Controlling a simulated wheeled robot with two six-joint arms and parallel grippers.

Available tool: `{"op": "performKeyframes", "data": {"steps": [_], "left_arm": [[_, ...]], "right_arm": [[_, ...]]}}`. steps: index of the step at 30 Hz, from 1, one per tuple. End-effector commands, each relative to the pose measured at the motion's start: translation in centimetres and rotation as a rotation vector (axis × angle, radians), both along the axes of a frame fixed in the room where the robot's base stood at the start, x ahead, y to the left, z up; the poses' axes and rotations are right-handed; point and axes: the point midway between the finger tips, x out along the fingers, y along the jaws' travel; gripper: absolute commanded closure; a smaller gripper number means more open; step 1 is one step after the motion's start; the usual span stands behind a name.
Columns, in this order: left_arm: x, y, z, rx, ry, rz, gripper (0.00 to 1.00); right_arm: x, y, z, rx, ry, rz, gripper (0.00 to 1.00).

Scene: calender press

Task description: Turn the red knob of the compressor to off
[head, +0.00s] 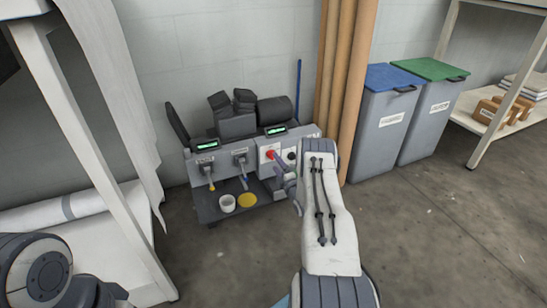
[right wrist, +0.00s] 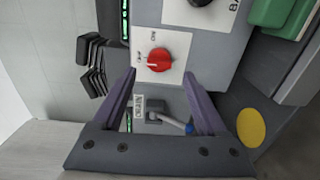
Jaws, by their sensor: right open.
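The red knob (head: 270,155) sits on a white plate on the front of the grey machine (head: 310,130). In the right wrist view the red knob (right wrist: 159,60) is round with a raised grip, and small lettering stands beside it on the plate (right wrist: 178,45). I cannot tell for sure which mark it points to. My right gripper (head: 280,177) is open in front of the machine. In the right wrist view its two purple-grey fingers (right wrist: 160,80) frame the knob's sides, with the knob just beyond the tips. No contact shows. My left gripper is out of view.
A black knob (head: 291,156) sits right of the red one. Two levers (head: 240,160) stick out at the left. Brown tubes (head: 345,90) and bins (head: 385,130) stand right; floor is open in front.

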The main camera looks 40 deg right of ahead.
Motion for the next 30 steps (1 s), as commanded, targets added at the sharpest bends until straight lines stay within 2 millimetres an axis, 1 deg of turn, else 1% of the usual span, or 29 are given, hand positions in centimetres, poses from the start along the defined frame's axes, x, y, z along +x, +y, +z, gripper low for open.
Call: {"op": "performKeyframes", "data": {"steps": [1,6,9,12,16,30], "left_arm": [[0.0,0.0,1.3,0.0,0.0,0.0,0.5],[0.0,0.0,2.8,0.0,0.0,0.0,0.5],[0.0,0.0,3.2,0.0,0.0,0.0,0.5],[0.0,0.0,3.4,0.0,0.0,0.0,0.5],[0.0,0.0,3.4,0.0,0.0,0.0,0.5],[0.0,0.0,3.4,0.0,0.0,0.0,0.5]], "right_arm": [[-1.2,0.2,0.5,0.004,0.003,-0.003,0.24],[-4.2,0.9,0.4,0.004,0.002,-0.003,0.24],[-5.4,1.3,0.2,0.002,0.003,-0.001,0.24],[-6.2,1.4,0.1,0.001,0.001,-0.002,0.24],[-6.4,1.5,0.0,0.0,0.0,-0.001,0.24],[-6.3,1.5,0.1,0.0,0.001,0.0,0.24]]}}
